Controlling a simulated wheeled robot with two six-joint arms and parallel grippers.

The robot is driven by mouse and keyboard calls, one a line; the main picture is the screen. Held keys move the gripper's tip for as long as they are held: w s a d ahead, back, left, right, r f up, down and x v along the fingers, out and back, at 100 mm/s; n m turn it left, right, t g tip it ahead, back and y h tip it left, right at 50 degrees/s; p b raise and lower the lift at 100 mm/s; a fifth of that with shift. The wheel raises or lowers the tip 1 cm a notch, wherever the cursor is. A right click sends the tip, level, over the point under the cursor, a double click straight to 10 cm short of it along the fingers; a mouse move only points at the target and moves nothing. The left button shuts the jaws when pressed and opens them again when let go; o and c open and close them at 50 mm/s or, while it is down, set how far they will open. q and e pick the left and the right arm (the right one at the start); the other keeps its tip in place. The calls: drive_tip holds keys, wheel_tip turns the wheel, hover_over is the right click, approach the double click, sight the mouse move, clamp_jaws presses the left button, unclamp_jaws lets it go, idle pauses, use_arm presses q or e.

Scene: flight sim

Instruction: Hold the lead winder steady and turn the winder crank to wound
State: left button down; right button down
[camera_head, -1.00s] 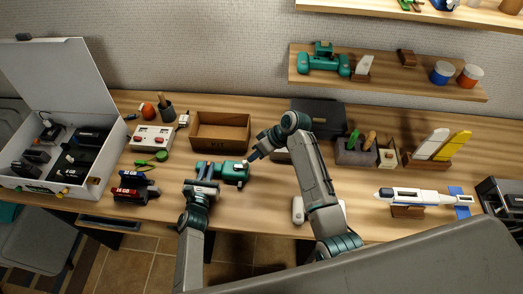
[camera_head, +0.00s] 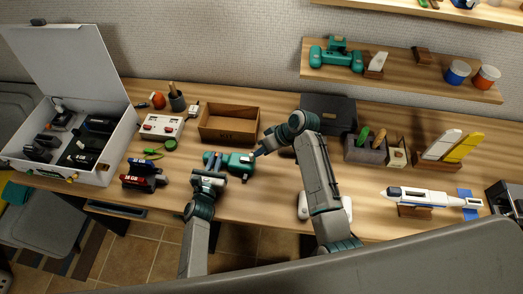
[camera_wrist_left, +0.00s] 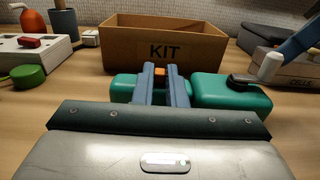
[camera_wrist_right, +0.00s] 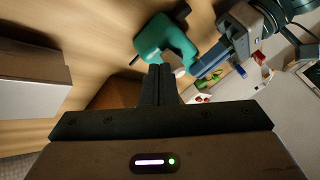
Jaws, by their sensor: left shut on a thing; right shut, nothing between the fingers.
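The lead winder (camera_head: 237,163) is a green body lying on the bench in front of the KIT box; it also shows in the left wrist view (camera_wrist_left: 225,97). My left gripper (camera_head: 210,172) is shut on the winder from the front, with a small orange part between its fingers (camera_wrist_left: 158,72). A pale knob (camera_wrist_left: 270,67), seemingly the winder crank's, sits at the winder's right end. My right gripper (camera_head: 262,151) is shut and empty beside that end; its fingertips (camera_wrist_right: 160,70) are close to the knob. I cannot tell whether they touch it.
The open KIT box (camera_head: 229,122) stands right behind the winder. A grey bin (camera_head: 365,150) and a white model plane (camera_head: 430,197) are to the right.

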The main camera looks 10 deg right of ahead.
drive_tip(key=shift+w, duration=0.75)
drive_tip(key=shift+w+d, duration=0.15)
drive_tip(key=shift+d, duration=0.2)
drive_tip(key=d+r, duration=0.7)
drive_tip(key=d, duration=0.1)
drive_tip(key=shift+d+r, duration=0.4)
use_arm(q)
drive_tip(key=c, duration=1.4)
unclamp_jaws()
drive_tip(key=shift+s, duration=0.1)
